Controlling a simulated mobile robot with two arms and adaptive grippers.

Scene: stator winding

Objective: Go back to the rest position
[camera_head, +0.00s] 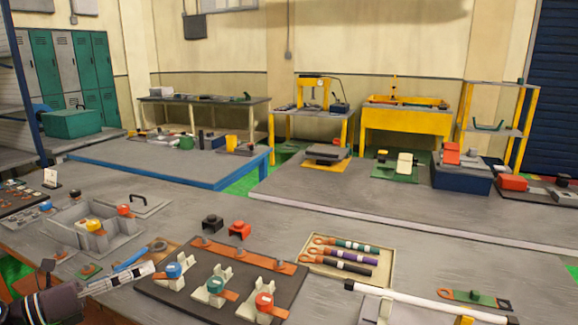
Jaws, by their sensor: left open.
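My left gripper (128,277) comes in from the lower left, above the near workbench (190,218). Its jaws are open, and I see nothing held in them. Its fingertips are just left of a dark board (203,296) that bears several pale stands with blue, green and red round tops. A blue-handled tool (130,260) lies just behind the fingers. My right gripper is not in view.
A grey divided tray (70,216) with orange and yellow parts stands behind the gripper. A shallow tray (345,262) holds several coloured rods. A long white bar (430,302) spans the right front. Bench space behind the rod tray is clear.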

